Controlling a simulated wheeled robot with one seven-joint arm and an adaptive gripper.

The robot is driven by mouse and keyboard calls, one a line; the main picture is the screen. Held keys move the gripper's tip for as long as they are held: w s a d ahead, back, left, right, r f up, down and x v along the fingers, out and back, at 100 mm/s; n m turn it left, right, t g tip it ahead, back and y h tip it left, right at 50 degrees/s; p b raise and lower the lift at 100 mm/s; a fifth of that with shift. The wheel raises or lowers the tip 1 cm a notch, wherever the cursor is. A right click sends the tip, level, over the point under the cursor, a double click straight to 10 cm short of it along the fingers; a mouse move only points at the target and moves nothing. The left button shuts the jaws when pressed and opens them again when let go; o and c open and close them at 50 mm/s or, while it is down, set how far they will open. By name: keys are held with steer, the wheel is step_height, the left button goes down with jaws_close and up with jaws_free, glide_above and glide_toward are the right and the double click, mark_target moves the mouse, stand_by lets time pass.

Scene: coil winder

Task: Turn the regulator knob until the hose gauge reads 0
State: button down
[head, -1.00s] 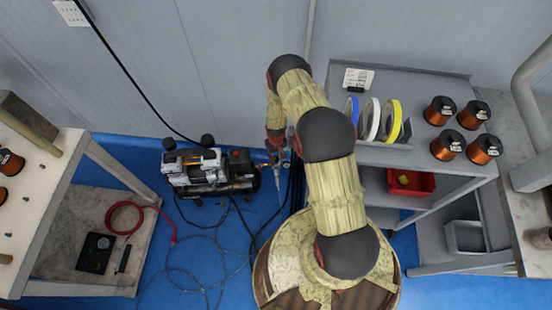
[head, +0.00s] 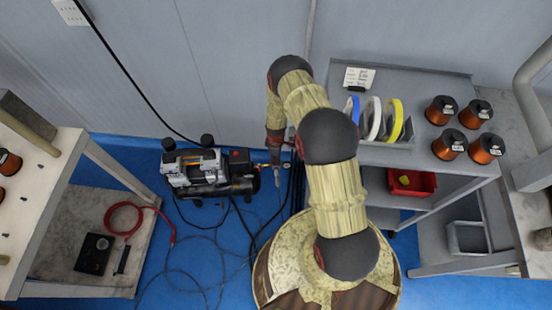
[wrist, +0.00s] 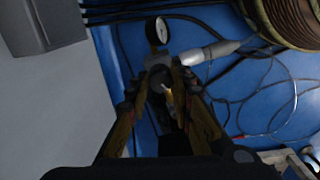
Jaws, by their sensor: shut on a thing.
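In the wrist view my gripper (wrist: 163,88) has its two fingers on either side of the regulator knob (wrist: 160,78) and is shut on it. The small round hose gauge (wrist: 156,31) has a white face and sits just beyond the fingertips. Its needle and numbers are too small to read. A pale tapered cylinder (wrist: 212,52) juts to the right beside the knob. In the head view my gripper (head: 274,158) is low, just right of the black and silver compressor (head: 205,171); the knob and the gauge face cannot be made out there.
Thin hoses (head: 215,245) lie looped on the blue floor (head: 180,210). A grey shelf cart (head: 430,90) with copper spools stands close on the right. A workbench (head: 45,190) with a red hose coil (head: 124,218) on its lower shelf stands at left.

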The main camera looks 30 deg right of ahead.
steer(key=n, duration=0.4)
steer(key=shift+n, duration=2.6)
steer(key=c, duration=1.6)
jaws_free()
steer(key=shift+c, duration=0.2)
steer(key=shift+o, duration=0.4)
steer(key=shift+r, duration=0.15)
step_height(320, 180, up, 12)
